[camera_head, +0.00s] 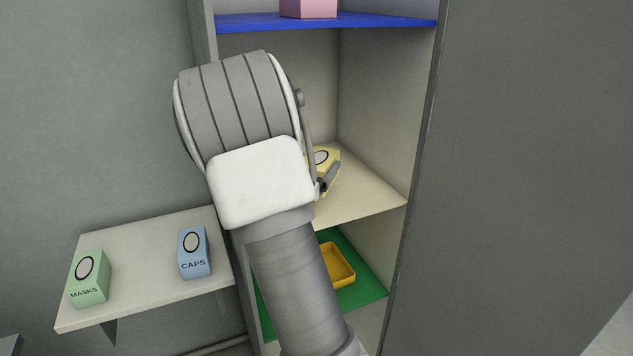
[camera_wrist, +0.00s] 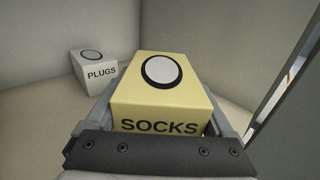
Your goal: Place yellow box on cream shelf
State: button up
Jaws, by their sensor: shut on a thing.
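A yellow box (camera_wrist: 168,95) marked SOCKS fills the middle of the wrist view, with a white circle on its top. My gripper (camera_wrist: 165,110) is shut on it, with a finger along each side. In the head view the yellow box (camera_head: 328,158) shows partly behind my arm, inside the cabinet at the cream shelf (camera_head: 365,190). The cream shelf (camera_wrist: 40,135) also shows in the wrist view. I cannot tell whether the box touches the shelf. Much of the gripper is hidden by my arm in the head view.
A white PLUGS box (camera_wrist: 95,72) stands on the cream shelf, left of the yellow box. Above is a blue shelf (camera_head: 330,22) with a pink box (camera_head: 308,8); below, a green shelf (camera_head: 372,287) with an orange tray (camera_head: 340,280). MASKS (camera_head: 89,280) and CAPS (camera_head: 194,253) boxes stand on a side shelf.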

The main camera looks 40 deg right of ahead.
jog(key=shift+w+a+f, duration=0.1)
jog(key=shift+w+f, duration=0.05)
jog(key=shift+w, duration=0.05)
jog(key=shift+f+b, duration=0.35)
jog(key=shift+f, duration=1.6)
jog(key=shift+f, duration=0.2)
jog(key=o, duration=1.2)
jog(key=shift+c, duration=0.2)
jog(key=shift+r, duration=0.15)
